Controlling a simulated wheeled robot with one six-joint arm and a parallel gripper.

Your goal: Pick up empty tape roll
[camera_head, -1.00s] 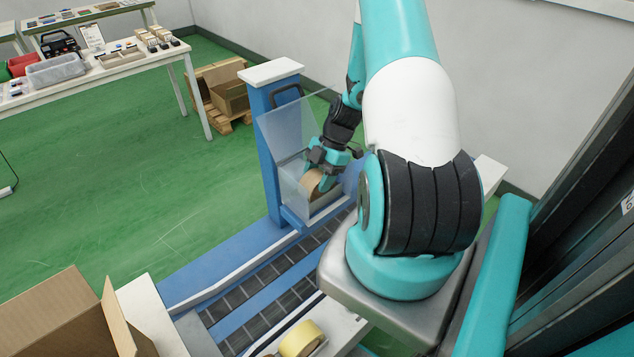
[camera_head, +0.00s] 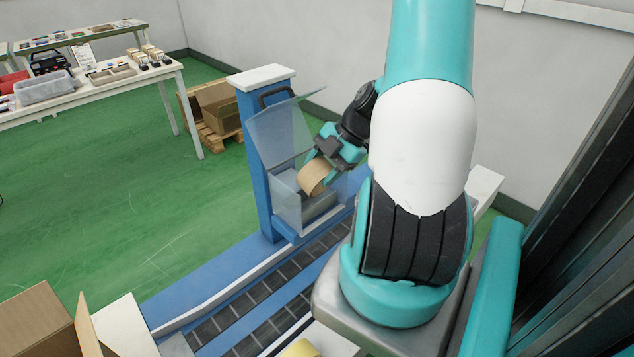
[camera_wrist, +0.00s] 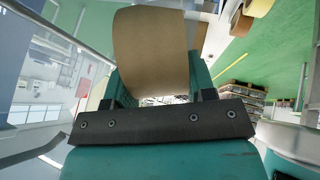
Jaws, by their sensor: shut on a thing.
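The empty tape roll (camera_head: 314,178) is a brown cardboard ring. My gripper (camera_head: 318,168) is shut on it and holds it tilted, inside or just above the clear-walled compartment (camera_head: 286,200) on the blue machine. In the wrist view the roll (camera_wrist: 152,50) fills the top middle, between the teal fingers of my gripper (camera_wrist: 155,85). The far side of the roll and the finger contact are partly hidden.
The clear lid (camera_head: 280,130) stands raised close beside my gripper. The blue post (camera_head: 255,165) is just left of it. A yellow tape roll (camera_head: 300,349) lies at the bottom edge. A cardboard box (camera_head: 40,325) is at the lower left.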

